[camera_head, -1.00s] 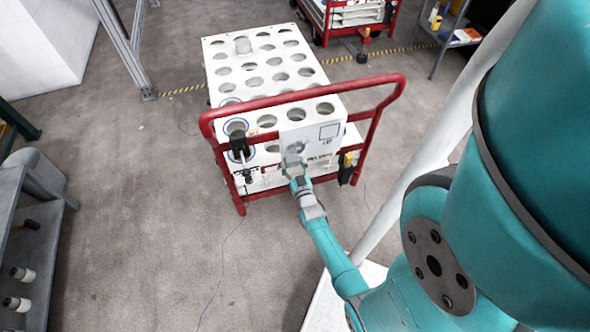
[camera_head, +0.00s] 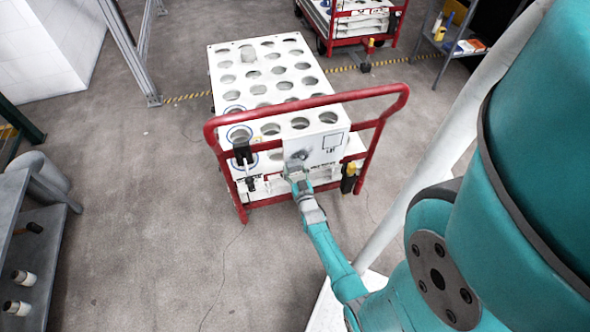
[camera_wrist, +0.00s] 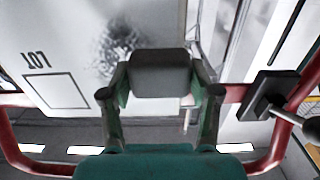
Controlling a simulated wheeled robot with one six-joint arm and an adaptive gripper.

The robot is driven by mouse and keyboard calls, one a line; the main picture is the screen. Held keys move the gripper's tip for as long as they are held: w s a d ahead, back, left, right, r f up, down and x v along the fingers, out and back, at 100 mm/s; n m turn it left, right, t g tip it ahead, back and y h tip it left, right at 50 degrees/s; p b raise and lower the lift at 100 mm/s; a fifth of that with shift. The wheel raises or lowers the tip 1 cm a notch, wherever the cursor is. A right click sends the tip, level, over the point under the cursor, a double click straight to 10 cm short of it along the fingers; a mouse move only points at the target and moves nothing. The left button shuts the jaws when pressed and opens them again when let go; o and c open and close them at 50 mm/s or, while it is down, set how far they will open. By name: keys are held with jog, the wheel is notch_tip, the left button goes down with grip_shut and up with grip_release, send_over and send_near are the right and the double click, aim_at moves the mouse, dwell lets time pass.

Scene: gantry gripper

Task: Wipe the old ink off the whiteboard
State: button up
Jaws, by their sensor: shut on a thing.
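The whiteboard (camera_head: 334,150) is a white panel on the front of a red cart, below its top handle bar. It bears printed dark lettering and a square outline, and a grey ink smudge (camera_head: 300,155) on its left part. In the wrist view the smudge (camera_wrist: 118,45) lies just above and left of the eraser. My gripper (camera_head: 297,172) is at the board's lower left. It is shut on a dark grey block-shaped eraser (camera_wrist: 160,72), held between both fingers. The eraser's far face is hidden, so I cannot tell whether it touches the board.
The cart's red handle (camera_head: 300,103) frames the board above and at both sides. A black clamp-like fitting (camera_head: 242,152) hangs at the left, and a yellow-black item (camera_head: 348,178) at the right. A grey shelf (camera_head: 40,255) stands at far left. Floor between is clear.

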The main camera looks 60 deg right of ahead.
aim_at(301, 164)
jog(key=shift+x, duration=0.9)
jog(key=shift+s, duration=0.1)
jog(key=shift+s+d, duration=0.9)
jog(key=shift+s, duration=0.25)
jog(key=shift+s+d+r, duration=0.1)
jog(key=shift+s+d, duration=1.2)
jog(key=shift+d, duration=0.05)
jog(key=shift+s+d, duration=0.65)
jog(key=shift+s, duration=0.25)
jog(key=shift+w+d+r, duration=0.1)
jog(key=shift+r, duration=0.7)
jog(key=shift+w+a, duration=2.15)
jog(key=shift+w, duration=0.05)
jog(key=shift+w+a, duration=0.4)
jog(key=shift+w, duration=0.2)
jog(key=shift+w+a, duration=0.4)
jog(key=shift+w, duration=0.15)
